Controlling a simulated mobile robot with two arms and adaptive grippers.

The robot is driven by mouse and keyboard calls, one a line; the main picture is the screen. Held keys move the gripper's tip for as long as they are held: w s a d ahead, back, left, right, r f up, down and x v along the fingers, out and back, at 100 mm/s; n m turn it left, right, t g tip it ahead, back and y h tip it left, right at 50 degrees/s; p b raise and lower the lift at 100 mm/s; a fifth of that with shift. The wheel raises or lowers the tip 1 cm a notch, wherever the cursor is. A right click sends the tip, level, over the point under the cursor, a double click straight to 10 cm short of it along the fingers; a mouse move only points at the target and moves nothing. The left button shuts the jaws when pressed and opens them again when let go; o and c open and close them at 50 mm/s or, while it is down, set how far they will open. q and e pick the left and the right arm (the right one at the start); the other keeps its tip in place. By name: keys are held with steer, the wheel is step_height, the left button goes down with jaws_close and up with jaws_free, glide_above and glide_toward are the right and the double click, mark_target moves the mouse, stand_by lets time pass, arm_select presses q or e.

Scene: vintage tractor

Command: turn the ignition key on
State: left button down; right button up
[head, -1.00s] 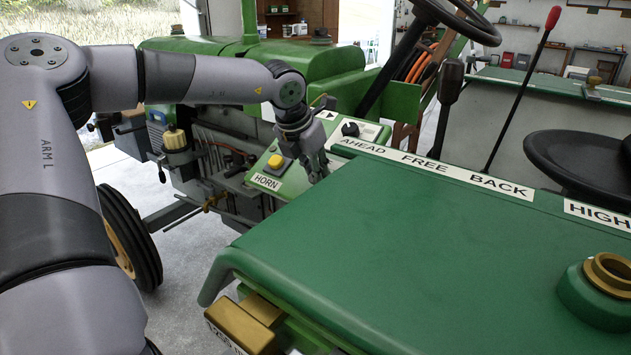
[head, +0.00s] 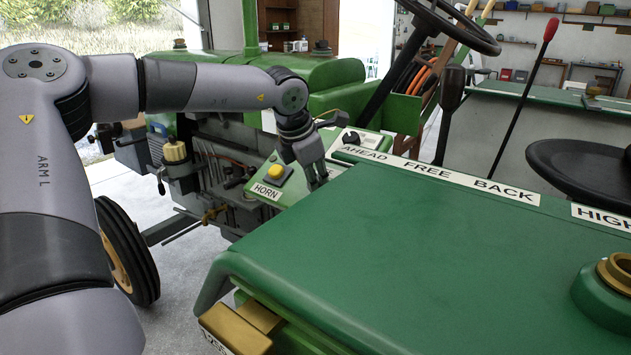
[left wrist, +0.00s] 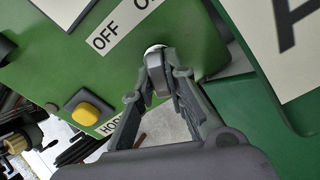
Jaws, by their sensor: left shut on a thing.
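The green dash panel (left wrist: 110,75) carries a white OFF/ON label (left wrist: 120,27), partly cut by the left wrist view's top edge. The ignition key and its lock are mostly hidden by my fingers. A small pale rounded piece of it (left wrist: 154,49) shows just beyond the fingertips, below the label. My left gripper (left wrist: 158,72) is shut on the key at the panel. In the head view my left gripper (head: 318,182) reaches down to the panel, right of the yellow horn button, and the key cannot be made out. My right gripper is in neither view.
The yellow HORN button (head: 277,172) sits close left of my gripper. A black knob (head: 350,137) is behind it. The green cover with the AHEAD FREE BACK strip (head: 440,178) lies to the right. The steering wheel (head: 455,20) stands above and behind.

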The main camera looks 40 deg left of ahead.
arm_select(q)
steer(key=c, duration=1.6)
jaws_free()
steer(key=shift+r, duration=0.2)
steer(key=v, duration=1.1)
steer(key=shift+s+r, duration=0.25)
steer(key=shift+r, duration=0.1)
